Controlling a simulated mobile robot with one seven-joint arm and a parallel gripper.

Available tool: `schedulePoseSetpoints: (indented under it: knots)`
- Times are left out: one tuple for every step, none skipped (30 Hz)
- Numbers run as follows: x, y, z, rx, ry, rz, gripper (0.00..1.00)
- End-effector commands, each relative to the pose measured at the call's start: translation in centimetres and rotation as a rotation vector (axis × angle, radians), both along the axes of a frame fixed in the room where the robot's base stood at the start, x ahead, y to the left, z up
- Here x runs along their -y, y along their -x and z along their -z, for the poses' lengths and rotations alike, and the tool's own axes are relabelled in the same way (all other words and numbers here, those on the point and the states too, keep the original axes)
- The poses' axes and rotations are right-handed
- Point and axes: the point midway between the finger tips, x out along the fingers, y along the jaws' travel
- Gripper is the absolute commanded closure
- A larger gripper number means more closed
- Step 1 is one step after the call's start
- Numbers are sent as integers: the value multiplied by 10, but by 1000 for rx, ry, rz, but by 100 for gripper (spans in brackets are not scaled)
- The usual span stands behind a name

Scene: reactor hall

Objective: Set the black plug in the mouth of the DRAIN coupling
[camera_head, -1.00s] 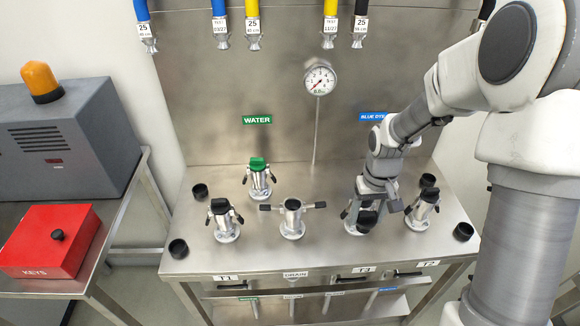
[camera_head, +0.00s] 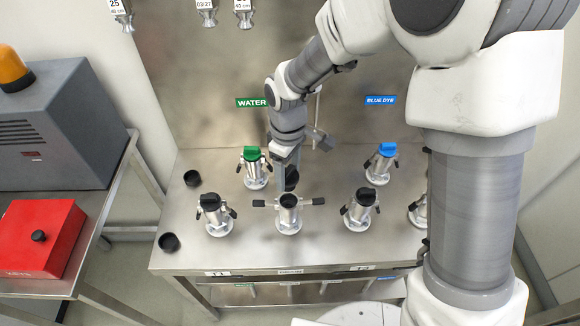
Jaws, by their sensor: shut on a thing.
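My gripper (camera_head: 288,166) is shut on the black plug (camera_head: 292,179), above the bench and just above and behind the DRAIN coupling in the picture. The DRAIN coupling (camera_head: 289,216) is a silver upright fitting with its two lever arms spread out to the sides. Its mouth looks dark and open. The plug appears apart from the mouth; the exact height gap cannot be told. The DRAIN label (camera_head: 290,271) is on the bench's front edge below it.
A black-topped coupling (camera_head: 217,217) stands left and another (camera_head: 359,211) right. A green-topped coupling (camera_head: 255,169) and a blue-topped one (camera_head: 381,165) stand behind. Two black cups (camera_head: 192,178) (camera_head: 168,242) sit on the left of the steel bench (camera_head: 190,215).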

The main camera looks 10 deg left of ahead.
Motion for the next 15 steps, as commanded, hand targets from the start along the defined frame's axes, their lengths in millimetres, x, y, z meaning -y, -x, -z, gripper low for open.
schedulePoseSetpoints:
  knots:
    - [0, 0, 3, 0, 0, 1, 88]
    - [0, 0, 4, 0, 0, 1, 88]
    - [0, 0, 6, -1, 1, 1, 88]
    - [0, 0, 8, -1, 1, 1, 88]
    - [0, 0, 9, -1, 1, 2, 88]
    - [0, 0, 12, -1, 1, 2, 88]
    - [0, 0, 14, -1, 1, 2, 88]
    - [0, 0, 16, -1, 1, 2, 88]
    - [0, 0, 19, -1, 1, 2, 88]
    - [0, 0, 21, -1, 1, 2, 88]
    - [0, 0, 23, -1, 1, 2, 88]
    - [0, 0, 26, -1, 1, 2, 88]
    - [0, 0, 28, -1, 0, 2, 88]
    - [0, 0, 30, -1, 0, 2, 88]
    - [0, 0, 33, -1, 0, 2, 88]
